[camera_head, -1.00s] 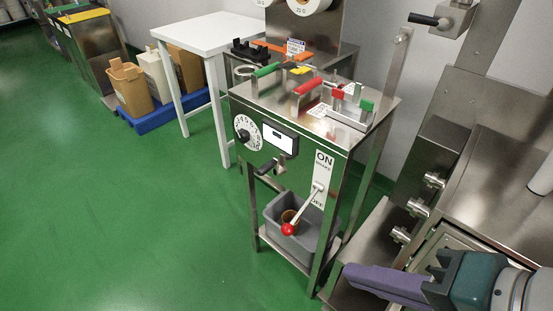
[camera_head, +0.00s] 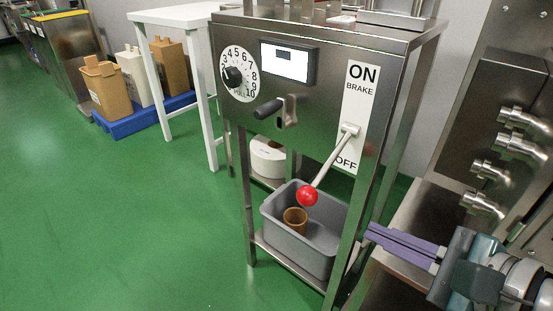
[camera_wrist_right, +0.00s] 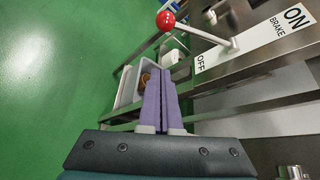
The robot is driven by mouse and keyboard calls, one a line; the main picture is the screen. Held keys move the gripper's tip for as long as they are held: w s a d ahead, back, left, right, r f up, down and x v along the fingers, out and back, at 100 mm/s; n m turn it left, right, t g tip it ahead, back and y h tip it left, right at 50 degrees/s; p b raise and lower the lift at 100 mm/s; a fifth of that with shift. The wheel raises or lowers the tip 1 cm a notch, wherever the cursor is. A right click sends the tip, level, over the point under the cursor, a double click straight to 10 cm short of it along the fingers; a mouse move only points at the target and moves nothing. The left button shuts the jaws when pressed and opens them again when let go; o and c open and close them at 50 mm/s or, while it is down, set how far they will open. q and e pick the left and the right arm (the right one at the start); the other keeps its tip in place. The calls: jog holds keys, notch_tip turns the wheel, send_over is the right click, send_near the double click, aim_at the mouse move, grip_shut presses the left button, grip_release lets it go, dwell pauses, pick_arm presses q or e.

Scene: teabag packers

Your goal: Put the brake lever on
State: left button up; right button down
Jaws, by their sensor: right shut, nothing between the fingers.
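The brake lever (camera_head: 330,166) is a metal rod with a red ball knob (camera_head: 308,196), mounted on the steel machine's front beside a white ON/BRAKE/OFF plate (camera_head: 358,95). In the right wrist view the red knob (camera_wrist_right: 166,21) is at the top, beyond the fingers. My right gripper (camera_head: 372,233) has purple fingers, shut and empty, to the right of and below the knob, apart from it. It also shows in the right wrist view (camera_wrist_right: 160,76). My left gripper is not in view.
A grey bin (camera_head: 290,238) with a brown cup (camera_head: 295,219) sits on the machine's lower shelf. A dial (camera_head: 236,76), a screen (camera_head: 287,61) and a black-handled crank (camera_head: 270,108) are on the front. Metal pipe fittings (camera_head: 497,172) stand right. Green floor is open at left.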

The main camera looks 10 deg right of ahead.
aim_at(323, 171)
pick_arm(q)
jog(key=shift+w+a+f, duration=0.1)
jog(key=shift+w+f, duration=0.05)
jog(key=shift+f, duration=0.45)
pick_arm(e)
jog(key=shift+w+d+f+m, duration=0.3)
jog(key=shift+f+m, duration=0.1)
jog(key=shift+f, duration=0.15)
jog(key=b+x, duration=0.5)
jog(key=x, duration=0.5)
pick_arm(q)
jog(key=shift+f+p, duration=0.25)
jog(key=shift+p, duration=1.85)
pick_arm(e)
jog(key=shift+s+a+r, duration=0.2)
jog(key=shift+a+r, duration=0.35)
jog(key=shift+r, duration=0.3)
jog(key=shift+s+a+r, duration=0.2)
jog(key=shift+a+r, duration=0.35)
jog(key=shift+r, duration=0.3)
